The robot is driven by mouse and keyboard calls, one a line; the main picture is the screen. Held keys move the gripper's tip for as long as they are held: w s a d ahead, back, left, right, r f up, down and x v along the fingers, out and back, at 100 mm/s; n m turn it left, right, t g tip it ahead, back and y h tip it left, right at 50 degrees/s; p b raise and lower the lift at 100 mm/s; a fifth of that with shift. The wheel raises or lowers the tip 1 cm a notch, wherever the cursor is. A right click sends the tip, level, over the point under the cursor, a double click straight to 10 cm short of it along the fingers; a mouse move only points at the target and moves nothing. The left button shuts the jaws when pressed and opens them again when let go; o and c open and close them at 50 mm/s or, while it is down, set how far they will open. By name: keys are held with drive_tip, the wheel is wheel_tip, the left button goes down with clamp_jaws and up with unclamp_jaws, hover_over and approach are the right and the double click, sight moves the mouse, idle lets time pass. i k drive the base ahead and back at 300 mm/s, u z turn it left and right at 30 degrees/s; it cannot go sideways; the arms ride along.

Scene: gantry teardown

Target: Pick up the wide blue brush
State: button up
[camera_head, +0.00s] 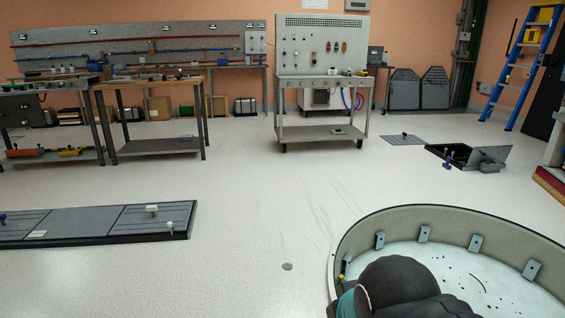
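I cannot make out a wide blue brush for certain. A small blue object (447,162) stands on the floor beside the open floor hatch at the right, too small to identify. Another small blue piece (3,217) shows at the left edge, on the low grey platform (75,221). A dark rounded shape with a teal band fills the bottom right and seems to be part of my arm. My gripper's fingers do not show.
A round, low-walled tub (445,220) with a pale speckled floor lies at the bottom right. The open hatch (489,154) has its lid raised. A wheeled tool bench (322,132) and worktables (160,146) stand at the back. The middle floor is mostly clear.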

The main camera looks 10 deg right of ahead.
sight(446, 165)
drive_tip(key=i, duration=5)
drive_tip(key=z, duration=2.05)
drive_tip(key=i, duration=4.4)
drive_tip(key=z, duration=1.3)
